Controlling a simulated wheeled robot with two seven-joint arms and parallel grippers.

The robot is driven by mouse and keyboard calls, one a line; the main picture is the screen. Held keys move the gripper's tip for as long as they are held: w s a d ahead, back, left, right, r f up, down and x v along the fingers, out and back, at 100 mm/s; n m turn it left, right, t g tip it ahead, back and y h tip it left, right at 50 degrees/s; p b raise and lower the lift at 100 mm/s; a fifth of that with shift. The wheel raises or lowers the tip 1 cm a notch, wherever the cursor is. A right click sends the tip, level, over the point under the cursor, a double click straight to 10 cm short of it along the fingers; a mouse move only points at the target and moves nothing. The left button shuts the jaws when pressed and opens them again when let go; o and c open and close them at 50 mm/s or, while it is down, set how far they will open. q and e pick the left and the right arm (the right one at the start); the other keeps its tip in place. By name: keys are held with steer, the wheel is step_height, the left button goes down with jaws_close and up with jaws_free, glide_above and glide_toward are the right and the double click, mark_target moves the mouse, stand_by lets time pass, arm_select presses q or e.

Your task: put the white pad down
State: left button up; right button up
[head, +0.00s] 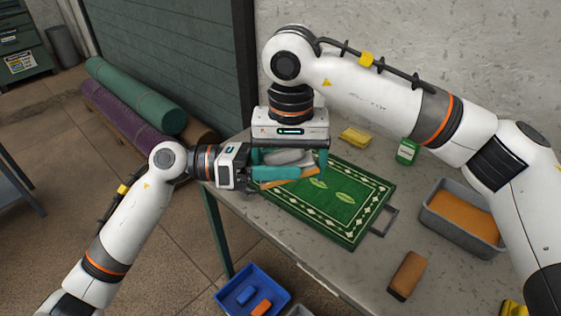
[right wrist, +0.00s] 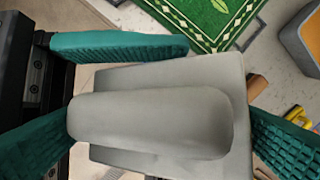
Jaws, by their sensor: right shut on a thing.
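The white pad (head: 289,157) is a pale grey block with a rounded grip on top. It fills the middle of the right wrist view (right wrist: 150,122). My right gripper (head: 290,158) points down from above and is shut on it, with teal fingers at both sides. My left gripper (head: 280,173) comes in from the left, close beside the pad. One of its fingers shows at the pad's edge in the right wrist view; the other is not clear, so its opening cannot be told. The pad's underside is hidden.
A green patterned rug (head: 350,227) lies on the table beneath, with an orange-brown strip (head: 300,178) at its upper left. A yellow sponge (head: 354,137), green container (head: 407,151), grey tub (head: 430,212) and brown brush (head: 407,275) stand around it. A blue bin (head: 226,298) is below.

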arm_select(q)
steer(key=c, duration=0.5)
arm_select(e)
steer(key=o, duration=1.5)
